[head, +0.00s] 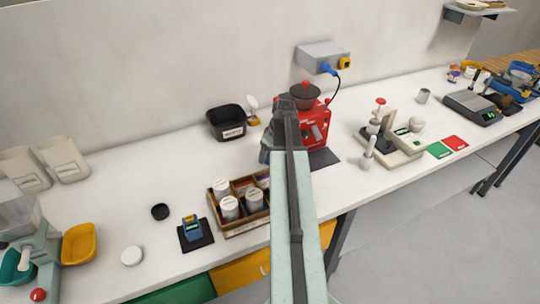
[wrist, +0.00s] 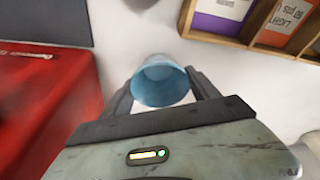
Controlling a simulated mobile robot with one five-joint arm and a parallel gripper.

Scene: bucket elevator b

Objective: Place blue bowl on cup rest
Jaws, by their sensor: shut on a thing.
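The blue bowl (wrist: 162,82) is small and round, and in the wrist view it sits between the two fingers of my gripper (wrist: 160,95). My gripper is shut on it, over or near the white counter. In the head view my arm covers most of my gripper (head: 268,145), and the bowl is hidden there. The red machine (head: 314,124) stands just right of my gripper; its red side (wrist: 45,105) fills the left of the wrist view. A flat dark surface (head: 323,159) lies at its front, perhaps the cup rest. A dark panel (wrist: 45,20) shows at top left of the wrist view.
A wooden box of jars and packets (head: 228,226) is left of my arm; its edge (wrist: 252,38) shows at upper right in the wrist view. A black bin (head: 228,122) stands behind. A lever press (head: 388,140) stands right of the red machine.

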